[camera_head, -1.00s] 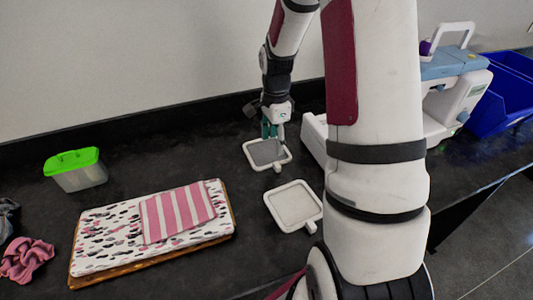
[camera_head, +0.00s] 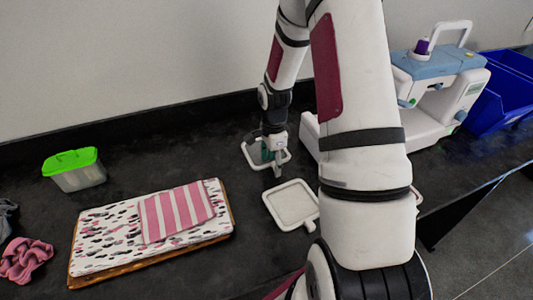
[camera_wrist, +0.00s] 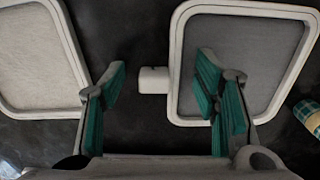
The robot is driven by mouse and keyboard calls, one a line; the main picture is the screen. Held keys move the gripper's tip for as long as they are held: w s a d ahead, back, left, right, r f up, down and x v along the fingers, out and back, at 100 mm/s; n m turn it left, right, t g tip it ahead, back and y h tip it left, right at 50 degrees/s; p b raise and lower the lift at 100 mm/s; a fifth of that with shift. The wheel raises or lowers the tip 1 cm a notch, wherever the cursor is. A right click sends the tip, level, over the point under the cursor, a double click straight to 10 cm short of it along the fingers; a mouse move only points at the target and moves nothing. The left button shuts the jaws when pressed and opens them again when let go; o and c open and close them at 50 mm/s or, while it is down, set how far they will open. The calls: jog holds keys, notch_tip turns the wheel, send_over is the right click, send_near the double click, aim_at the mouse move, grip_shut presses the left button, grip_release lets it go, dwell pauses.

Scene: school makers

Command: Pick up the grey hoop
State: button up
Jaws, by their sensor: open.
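The grey hoop, a white rounded-square frame with grey fabric (camera_wrist: 245,55), fills the right of the wrist view. In the head view its frame (camera_head: 249,161) shows on the dark table, partly hidden by my gripper (camera_head: 272,148). In the wrist view my gripper (camera_wrist: 165,92) is open with teal pads. The hoop's short white knob (camera_wrist: 152,80) appears between the fingers, and the right finger overlaps the frame and grey fabric. I cannot tell whether the fingers touch the hoop.
A hoop with pale fabric (camera_head: 293,205) lies nearer, also at the left of the wrist view (camera_wrist: 38,55). A sewing machine (camera_head: 435,95) and blue bins (camera_head: 500,100) stand right. Left are a green-lidded box (camera_head: 75,170) and a board with patterned cloth (camera_head: 105,235). A plaid roll (camera_wrist: 308,120) lies beside the hoop.

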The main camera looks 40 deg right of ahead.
jog(key=c, duration=1.3)
jog(key=shift+o, duration=0.2)
jog(key=shift+r, duration=0.15)
